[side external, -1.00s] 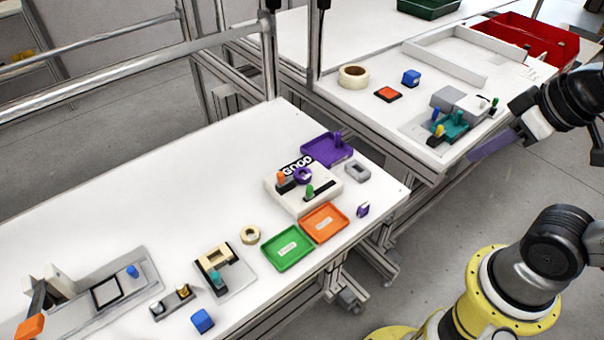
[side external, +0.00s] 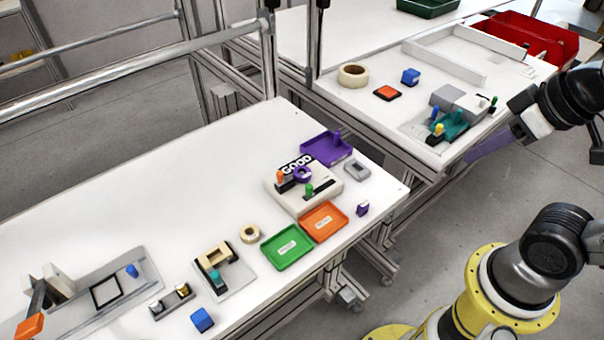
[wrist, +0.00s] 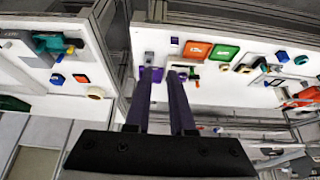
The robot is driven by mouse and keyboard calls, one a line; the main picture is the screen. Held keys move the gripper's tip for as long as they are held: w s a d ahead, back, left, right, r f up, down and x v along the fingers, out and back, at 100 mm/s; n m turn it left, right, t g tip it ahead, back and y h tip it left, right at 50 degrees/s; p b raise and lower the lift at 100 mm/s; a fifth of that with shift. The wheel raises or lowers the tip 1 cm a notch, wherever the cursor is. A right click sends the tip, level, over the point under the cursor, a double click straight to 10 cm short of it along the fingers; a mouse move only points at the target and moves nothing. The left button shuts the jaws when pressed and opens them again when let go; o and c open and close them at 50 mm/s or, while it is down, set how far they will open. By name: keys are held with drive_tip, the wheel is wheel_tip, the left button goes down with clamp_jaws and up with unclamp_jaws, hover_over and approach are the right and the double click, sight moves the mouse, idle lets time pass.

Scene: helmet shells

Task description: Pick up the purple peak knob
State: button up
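An upright purple knob (side external: 337,138) stands in the purple tray (side external: 318,150) at the far right part of the near table. A purple ring-shaped piece (side external: 302,175) sits on the white fixture (side external: 315,196), beside an orange and a green knob. A small purple block (side external: 362,209) lies near the table's right edge. I cannot tell for certain which purple piece is the peak knob. My gripper (side external: 468,161) hangs to the right of this table, clear of all these pieces. In the wrist view its two long purple fingers (wrist: 160,72) are apart with nothing held between them.
Orange (side external: 324,222) and green (side external: 288,247) trays lie in front of the fixture. A grey bracket (side external: 356,170) lies beside the purple tray. A second table with a tape roll (side external: 353,75) and red bin (side external: 520,40) stands behind. The table's left middle is clear.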

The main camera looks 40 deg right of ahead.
drive_tip(key=o, duration=1)
drive_tip(key=shift+c, duration=0.2)
drive_tip(key=w+r+n, duration=0.5)
drive_tip(key=r, duration=0.1)
drive_tip(key=n+g, duration=0.6)
drive_tip(key=n, duration=0.4)
hover_over(302, 172)
wheel_tip(302, 172, down, 22)
drive_tip(key=shift+f, duration=3)
